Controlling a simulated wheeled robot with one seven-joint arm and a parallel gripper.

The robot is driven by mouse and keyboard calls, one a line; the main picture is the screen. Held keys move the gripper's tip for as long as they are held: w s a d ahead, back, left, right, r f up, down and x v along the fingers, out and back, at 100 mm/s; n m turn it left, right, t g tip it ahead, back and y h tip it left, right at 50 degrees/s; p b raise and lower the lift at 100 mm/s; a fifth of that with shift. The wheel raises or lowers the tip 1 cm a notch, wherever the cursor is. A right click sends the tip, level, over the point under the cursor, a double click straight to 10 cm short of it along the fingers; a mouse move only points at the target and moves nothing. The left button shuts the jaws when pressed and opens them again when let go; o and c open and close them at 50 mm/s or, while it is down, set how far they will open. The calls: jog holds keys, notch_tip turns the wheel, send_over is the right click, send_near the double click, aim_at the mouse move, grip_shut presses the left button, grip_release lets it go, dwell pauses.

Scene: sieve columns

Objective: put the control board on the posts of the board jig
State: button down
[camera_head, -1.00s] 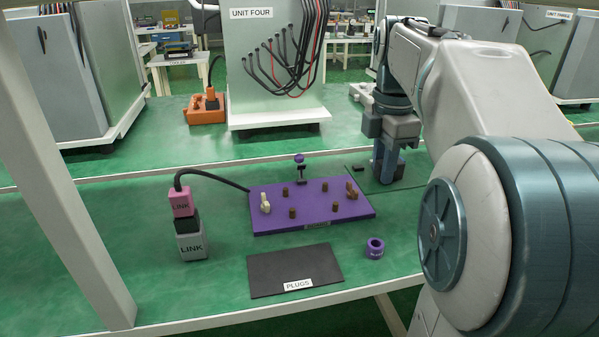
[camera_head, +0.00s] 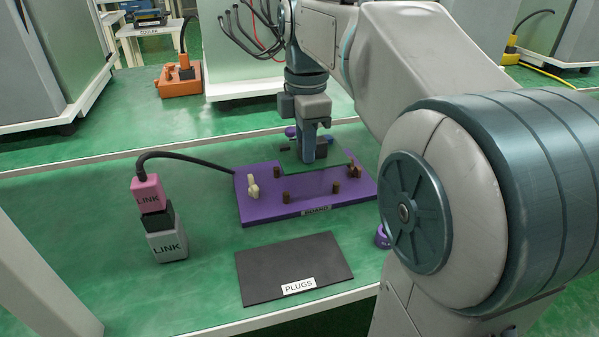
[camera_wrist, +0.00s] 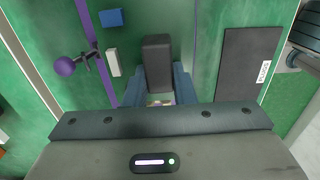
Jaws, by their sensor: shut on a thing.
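The control board (camera_head: 341,161) is a thin green plate, with a dark block that also shows in the wrist view (camera_wrist: 157,60). My gripper (camera_head: 309,152) is shut on that block, with its blue-grey fingers (camera_wrist: 158,92) on either side. The board hangs over the back right part of the purple board jig (camera_head: 262,211), seemingly above its posts. Brown posts (camera_head: 286,197) stand uncovered at the jig's front. The back posts are partly hidden, and I cannot tell whether the board touches any. A cream upright piece (camera_head: 252,187) stands at the jig's left.
A black PLUGS mat (camera_head: 295,262) lies in front of the jig. A grey LINK block with a pink cabled plug (camera_head: 148,190) stands at the left. A purple ring (camera_head: 382,237) is partly behind my arm. A purple knob (camera_wrist: 65,66) stands behind the jig.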

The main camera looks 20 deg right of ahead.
aim_at(300, 158)
jog(key=shift+w+a+f, duration=0.1)
jog(key=shift+a+f, duration=0.3)
jog(key=shift+a, duration=0.15)
jog(key=shift+f+b, duration=1.15)
jog(key=shift+f, duration=0.75)
jog(key=shift+f, duration=0.15)
jog(key=c, duration=1.2)
grip_release()
notch_tip(300, 158, up, 12)
jog(key=p, duration=0.6)
